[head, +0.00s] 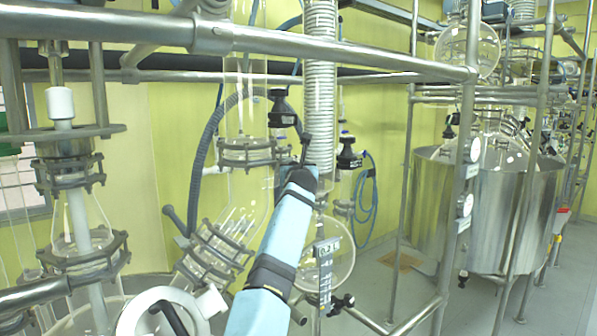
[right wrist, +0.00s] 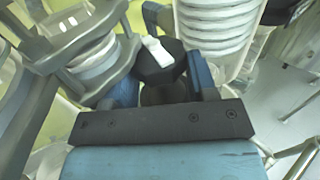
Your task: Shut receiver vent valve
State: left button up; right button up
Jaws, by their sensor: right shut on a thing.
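In the right wrist view, the two blue fingers of my right gripper (right wrist: 163,80) are shut on a black valve knob (right wrist: 158,62) with a white pointer on top. The pointer tilts up and to the left. In the head view my right gripper (head: 303,165) is at the end of the blue arm, beside the glass column, and it mostly hides the held knob. The round glass receiver (head: 337,264) hangs below and to the right, with a "0.2 L" tag in front. No label shows which valve is held. My left gripper is not in view.
Another black valve (head: 283,110) is just above my gripper, and one (head: 347,155) is to its right. A ribbed condenser coil (head: 320,90) stands close by. A steel rail (head: 340,47) crosses above.

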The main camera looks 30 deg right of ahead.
jog(key=shift+m+g+h, duration=0.4)
jog(key=shift+m+h, duration=0.1)
jog(key=shift+h, duration=0.2)
jog(key=o, duration=0.9)
jog(key=shift+w, duration=0.1)
